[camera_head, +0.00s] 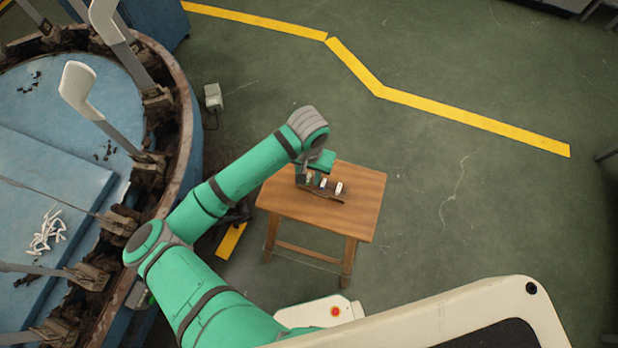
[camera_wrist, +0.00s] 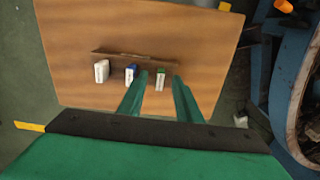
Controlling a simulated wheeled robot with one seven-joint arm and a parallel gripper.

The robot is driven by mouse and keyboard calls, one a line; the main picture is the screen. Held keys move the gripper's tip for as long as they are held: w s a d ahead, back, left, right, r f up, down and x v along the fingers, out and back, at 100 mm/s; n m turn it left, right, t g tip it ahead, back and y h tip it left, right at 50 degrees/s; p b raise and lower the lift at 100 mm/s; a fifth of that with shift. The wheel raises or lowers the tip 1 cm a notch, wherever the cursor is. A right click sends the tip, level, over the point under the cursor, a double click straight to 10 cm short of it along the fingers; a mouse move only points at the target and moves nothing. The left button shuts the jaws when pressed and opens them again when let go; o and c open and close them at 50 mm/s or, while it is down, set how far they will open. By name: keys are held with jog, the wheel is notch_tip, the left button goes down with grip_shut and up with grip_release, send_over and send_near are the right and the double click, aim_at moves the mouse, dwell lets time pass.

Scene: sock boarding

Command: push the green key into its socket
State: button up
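The green key (camera_wrist: 160,83) is a small white block with a green top edge, seen in the wrist view at a dark brown strip (camera_wrist: 112,56) on the table. My gripper (camera_wrist: 160,75) is open, with one green finger on each side of the green key in the picture and a visible gap to each. I cannot tell how far above the key the fingertips are. In the head view my gripper (camera_head: 308,180) is over the table, and it hides the green key from clear view. The socket cannot be made out.
A blue-marked key (camera_wrist: 131,73) and a plain white key (camera_wrist: 101,71) stand left of the green one in the wrist view. The small wooden table (camera_head: 362,205) has bare room around the strip. A round blue machine with a rusty rim (camera_head: 186,125) stands to the left.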

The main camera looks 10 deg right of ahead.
grip_shut()
jog(key=shift+r, duration=0.15)
